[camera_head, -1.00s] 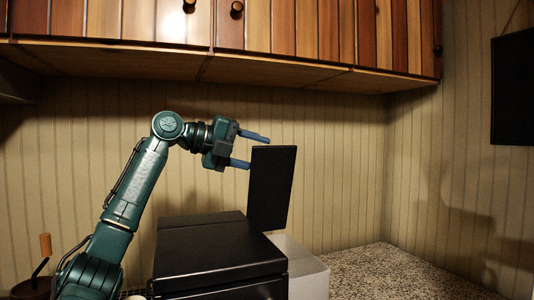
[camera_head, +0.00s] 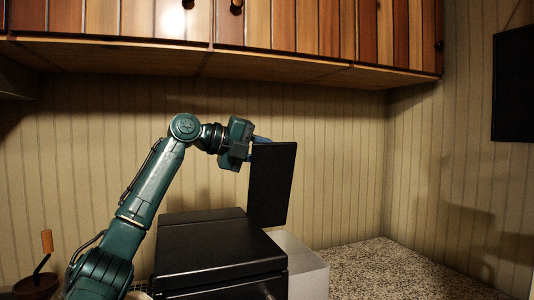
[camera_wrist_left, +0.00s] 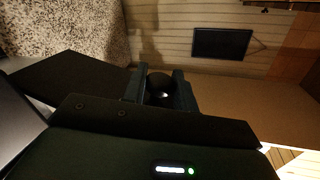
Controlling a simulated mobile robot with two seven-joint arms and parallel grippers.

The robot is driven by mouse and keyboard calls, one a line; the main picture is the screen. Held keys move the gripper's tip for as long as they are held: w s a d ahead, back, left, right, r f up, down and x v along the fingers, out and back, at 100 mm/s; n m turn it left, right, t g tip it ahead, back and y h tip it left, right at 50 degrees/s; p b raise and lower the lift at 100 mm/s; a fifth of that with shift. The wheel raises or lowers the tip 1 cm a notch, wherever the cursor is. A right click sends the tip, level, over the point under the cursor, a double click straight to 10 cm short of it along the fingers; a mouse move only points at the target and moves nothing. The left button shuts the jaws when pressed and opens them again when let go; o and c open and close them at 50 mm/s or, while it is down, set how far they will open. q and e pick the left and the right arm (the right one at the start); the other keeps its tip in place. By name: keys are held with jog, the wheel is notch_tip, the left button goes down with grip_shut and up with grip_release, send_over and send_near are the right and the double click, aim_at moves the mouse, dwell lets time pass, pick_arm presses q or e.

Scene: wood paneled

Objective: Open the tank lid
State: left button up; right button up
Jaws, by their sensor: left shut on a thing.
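The tank lid (camera_head: 271,185) is a flat black panel standing nearly upright at the back right of a black machine (camera_head: 215,250). My left gripper (camera_head: 257,144) is at the lid's top left corner, its blue fingers partly hidden by the lid. It is shut on the lid there. In the left wrist view the fingers (camera_wrist_left: 162,88) show with a dark rounded thing between them, and a dark panel, likely the lid (camera_wrist_left: 70,72), lies to the left. My right gripper is out of view.
A light grey box-like part (camera_head: 303,268) is beside the machine. Speckled counter (camera_head: 395,272) is free on the right. Wooden cabinets (camera_head: 290,40) hang above the gripper. A brown pot (camera_head: 36,285) with a handled utensil stands at the far left.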

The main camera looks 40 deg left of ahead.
pick_arm(q)
grip_shut()
